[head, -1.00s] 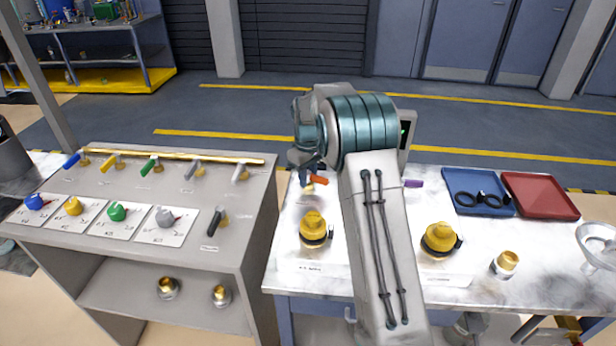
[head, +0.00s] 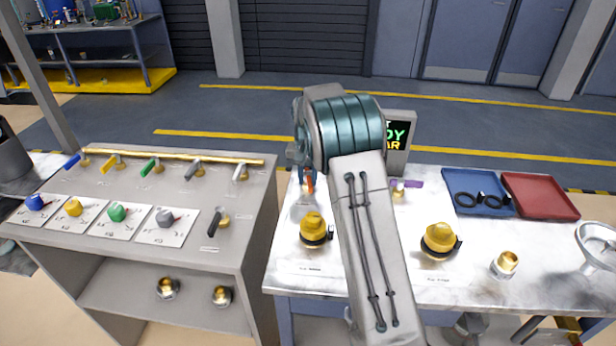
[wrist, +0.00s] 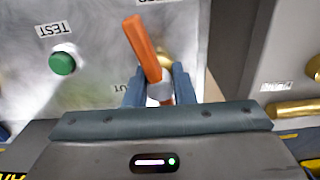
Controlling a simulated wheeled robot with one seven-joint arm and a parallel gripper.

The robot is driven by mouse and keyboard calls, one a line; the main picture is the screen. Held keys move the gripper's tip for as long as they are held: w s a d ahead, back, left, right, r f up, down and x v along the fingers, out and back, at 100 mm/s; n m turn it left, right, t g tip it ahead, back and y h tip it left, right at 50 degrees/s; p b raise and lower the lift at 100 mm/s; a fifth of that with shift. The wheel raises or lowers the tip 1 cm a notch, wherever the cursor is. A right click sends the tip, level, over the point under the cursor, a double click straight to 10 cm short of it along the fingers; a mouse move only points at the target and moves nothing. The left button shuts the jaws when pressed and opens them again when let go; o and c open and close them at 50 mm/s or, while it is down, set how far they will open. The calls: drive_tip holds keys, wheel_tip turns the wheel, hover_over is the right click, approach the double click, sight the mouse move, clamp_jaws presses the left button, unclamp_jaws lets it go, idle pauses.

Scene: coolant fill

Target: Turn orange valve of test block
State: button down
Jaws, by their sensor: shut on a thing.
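The orange valve handle (wrist: 146,50) shows in the wrist view as a long lever, slanting up and left from between my gripper's fingers. My gripper (wrist: 160,88) is shut on it, with one blue-grey finger on each side. A brass part of the valve (wrist: 165,59) shows behind the handle. In the head view the orange handle (head: 310,182) is a small upright strip below my gripper (head: 305,172), at the left back of the white bench top. My arm hides part of the test block, and the fingertips are hard to make out there.
A green button (wrist: 62,64) labelled TEST sits left of the valve. A purple-handled valve (head: 408,184) and a display (head: 398,135) stand right of my arm. Yellow-capped fittings (head: 313,228) stand in front. Blue (head: 450,180) and red trays (head: 515,184) lie at right.

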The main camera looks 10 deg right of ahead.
sight(308, 173)
drive_tip(key=shift+m, duration=1.1)
drive_tip(key=c, duration=1.2)
unclamp_jaws()
wheel_tip(308, 173, up, 14)
